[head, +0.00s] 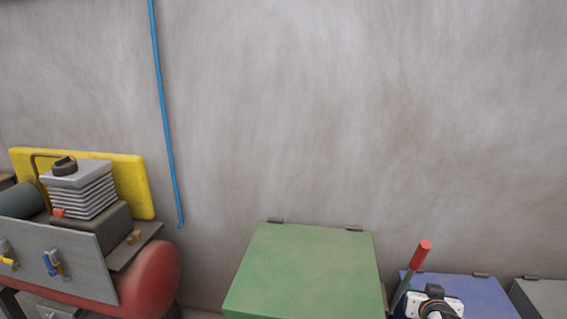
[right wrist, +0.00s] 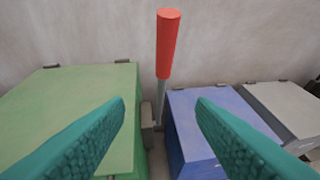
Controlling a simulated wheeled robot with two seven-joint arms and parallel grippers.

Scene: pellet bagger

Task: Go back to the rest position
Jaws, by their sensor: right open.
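My right gripper (right wrist: 160,103) is open, its two teal fingers spread wide with nothing between the tips. In the head view my right wrist (head: 436,304) shows at the bottom right, white and black, in front of the blue box; its fingers cannot be made out there. A lever with a red grip (right wrist: 168,44) stands ahead of the fingers, in line with the gap and apart from them. The red grip (head: 424,253) also shows in the head view, tilted to the right. My left gripper is in neither view.
A green box (head: 305,265) stands left of the lever, a blue box (head: 478,290) and a grey box (head: 545,296) right of it. At left is a machine with a red tank (head: 150,272) and yellow panel (head: 133,180). A blue hose (head: 163,115) hangs on the bare wall.

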